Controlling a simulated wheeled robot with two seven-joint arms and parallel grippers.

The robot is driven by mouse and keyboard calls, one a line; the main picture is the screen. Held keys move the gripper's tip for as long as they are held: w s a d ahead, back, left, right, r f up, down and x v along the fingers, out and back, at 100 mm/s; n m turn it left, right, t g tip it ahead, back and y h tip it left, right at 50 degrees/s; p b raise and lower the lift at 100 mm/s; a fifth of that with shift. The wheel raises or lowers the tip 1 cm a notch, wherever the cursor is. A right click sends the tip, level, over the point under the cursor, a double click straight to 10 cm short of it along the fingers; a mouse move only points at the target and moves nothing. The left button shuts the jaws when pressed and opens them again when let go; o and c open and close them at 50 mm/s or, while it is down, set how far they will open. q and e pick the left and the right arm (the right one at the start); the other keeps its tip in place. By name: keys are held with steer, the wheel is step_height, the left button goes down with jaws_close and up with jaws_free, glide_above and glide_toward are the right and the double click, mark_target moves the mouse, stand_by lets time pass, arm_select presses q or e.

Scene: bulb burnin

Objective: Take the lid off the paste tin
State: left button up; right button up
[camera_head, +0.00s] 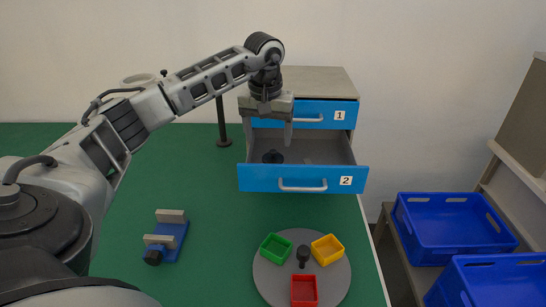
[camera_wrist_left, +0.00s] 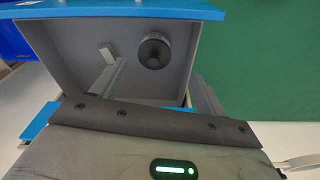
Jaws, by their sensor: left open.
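A dark round tin (camera_head: 272,157), which looks like the paste tin, stands inside the open drawer 2. It also shows in the left wrist view (camera_wrist_left: 154,52) as a dark disc with a knob-like centre. I cannot make out the seam between lid and tin. My left gripper (camera_head: 268,133) points down over the drawer, above the tin and apart from it. Its two fingers (camera_wrist_left: 155,88) are spread, with nothing between them. My right gripper is not in view.
Drawer 2 (camera_head: 260,178) is pulled out beneath shut drawer 1 (camera_head: 343,115). A small pale block (camera_wrist_left: 107,52) lies in it. A round tray (camera_head: 335,285) holds green, yellow and red boxes. A blue fixture (camera_head: 170,243) stands left; blue crates (camera_head: 445,225) stand right.

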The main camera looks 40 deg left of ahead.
mark_target(273, 151)
arm_select(q)
steer(key=shift+w+f+p, duration=0.2)
steer(key=shift+w+f, duration=0.05)
steer(key=shift+f, duration=0.65)
steer(key=shift+w+f+p, duration=0.25)
steer(key=shift+f, duration=0.65)
steer(key=shift+w+f+p, duration=0.2)
steer(key=shift+w+f, duration=0.05)
steer(key=shift+f, duration=0.65)
steer(key=c, duration=1)
